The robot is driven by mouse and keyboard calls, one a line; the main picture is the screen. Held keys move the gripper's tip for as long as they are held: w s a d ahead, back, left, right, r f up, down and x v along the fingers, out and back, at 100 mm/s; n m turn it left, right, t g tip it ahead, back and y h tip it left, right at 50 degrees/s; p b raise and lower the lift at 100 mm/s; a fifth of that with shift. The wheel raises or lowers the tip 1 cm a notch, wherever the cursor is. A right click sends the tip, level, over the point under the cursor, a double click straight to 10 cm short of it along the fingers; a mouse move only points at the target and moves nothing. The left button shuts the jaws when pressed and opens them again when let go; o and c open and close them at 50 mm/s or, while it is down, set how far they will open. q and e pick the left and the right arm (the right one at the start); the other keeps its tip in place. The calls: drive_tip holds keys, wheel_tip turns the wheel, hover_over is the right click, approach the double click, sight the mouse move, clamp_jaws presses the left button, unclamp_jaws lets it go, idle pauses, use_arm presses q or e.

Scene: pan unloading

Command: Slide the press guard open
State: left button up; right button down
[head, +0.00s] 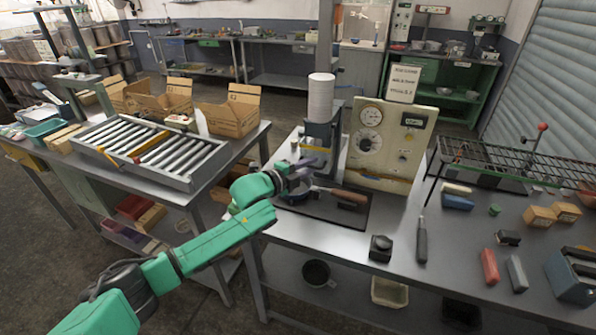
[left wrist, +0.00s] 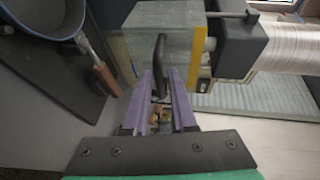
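The press (head: 321,130) stands on the right-hand bench, with a pale ribbed column on top. Its guard (left wrist: 165,45) shows in the left wrist view as a grey see-through panel with a yellow edge strip on its right and a dark upright handle (left wrist: 160,62). My left gripper (head: 300,177) is at the press front. In the head view the arm partly hides the guard. My right gripper is in neither view.
A pan (head: 296,195) with a brown handle lies on a dark mat just below the gripper. A gauge panel (head: 388,145) stands to the right of the press. A roller tray (head: 150,148) is on the left bench. Tools and blocks lie at the right.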

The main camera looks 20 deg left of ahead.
use_arm(q)
drive_tip(key=b+v, duration=0.4)
drive_tip(key=v, duration=1)
drive_tip(key=shift+b, duration=0.3)
drive_tip(key=shift+s+r, duration=0.1)
